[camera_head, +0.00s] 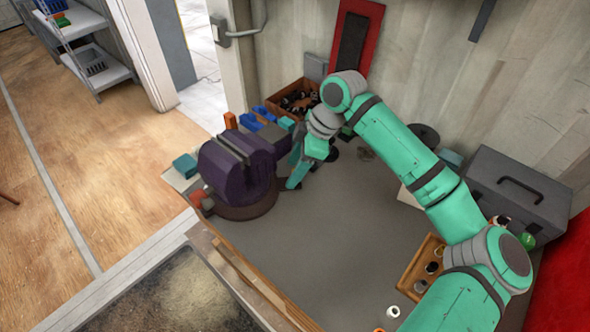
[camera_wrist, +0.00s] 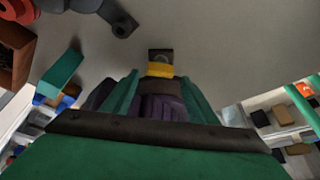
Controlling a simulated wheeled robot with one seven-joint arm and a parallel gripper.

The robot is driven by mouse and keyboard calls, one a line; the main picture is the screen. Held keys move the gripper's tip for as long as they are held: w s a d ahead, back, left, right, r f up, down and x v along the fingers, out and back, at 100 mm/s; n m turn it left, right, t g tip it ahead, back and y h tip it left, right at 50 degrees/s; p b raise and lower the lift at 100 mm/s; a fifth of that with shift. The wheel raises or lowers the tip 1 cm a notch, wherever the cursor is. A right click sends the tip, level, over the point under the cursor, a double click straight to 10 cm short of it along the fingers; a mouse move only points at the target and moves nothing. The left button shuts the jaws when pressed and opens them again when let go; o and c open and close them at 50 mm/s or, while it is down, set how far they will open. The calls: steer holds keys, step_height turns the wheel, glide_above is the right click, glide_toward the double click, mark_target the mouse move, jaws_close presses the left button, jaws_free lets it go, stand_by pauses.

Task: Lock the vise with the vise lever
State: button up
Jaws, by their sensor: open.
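The dark purple vise (camera_head: 240,172) stands on a round base at the left end of the grey workbench. My gripper (camera_head: 296,182) points down just right of the vise. In the wrist view, its teal fingers (camera_wrist: 159,90) are spread apart, with purple parts of the vise (camera_wrist: 162,107) showing between them. A small dark block with a yellow band (camera_wrist: 160,63) shows just beyond the fingertips; I cannot tell whether it belongs to the lever. I cannot clearly make out the vise lever in the head view, where my gripper may cover that side of the vise.
A wooden bin (camera_head: 296,95) of dark parts and blue pieces (camera_head: 250,122) lie behind the vise. A grey toolbox (camera_head: 517,190) and a wooden tray (camera_head: 424,268) are at the right. The middle of the workbench (camera_head: 300,245) is clear.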

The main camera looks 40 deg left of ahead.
steer(key=shift+w+d+f, duration=0.15)
steer(key=shift+f, duration=0.35)
steer(key=shift+w+d, duration=0.15)
steer(key=c, duration=1.1)
steer(key=shift+o, duration=0.2)
steer(key=shift+s+m+t, duration=0.25)
steer(key=shift+m+t, duration=0.05)
steer(key=shift+m, duration=0.6)
steer(key=shift+m+t+y, duration=0.4)
steer(key=shift+m+t, duration=0.2)
steer(key=shift+m, duration=0.9)
steer(key=o, duration=1.1)
steer(key=shift+c, duration=0.2)
